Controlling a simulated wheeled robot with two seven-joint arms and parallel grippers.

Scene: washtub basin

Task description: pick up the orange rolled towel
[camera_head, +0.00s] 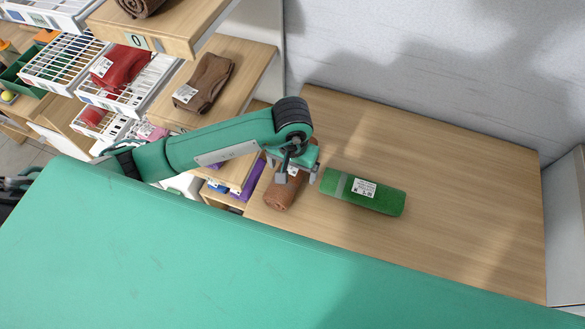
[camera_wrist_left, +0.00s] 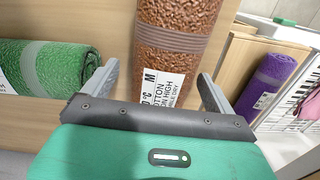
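The orange-brown rolled towel (camera_head: 283,195) lies on the wooden shelf board, left of a green rolled towel. It also shows in the left wrist view (camera_wrist_left: 172,60), with grey bands and a white label. My left gripper (camera_head: 297,176) is over this towel and hides part of it in the head view. In the left wrist view the left gripper (camera_wrist_left: 155,92) has its two fingers wide apart, with the labelled end of the towel between them. A gap shows on the left finger's side; contact on the right cannot be told. My right gripper is not in view.
The green rolled towel (camera_head: 362,192) lies close to the right. A purple rolled towel (camera_wrist_left: 270,85) lies in a lower compartment. A wooden shelf with a folded brown towel (camera_head: 204,82) stands left. The wooden board (camera_head: 460,200) is clear on the right, with a wall behind.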

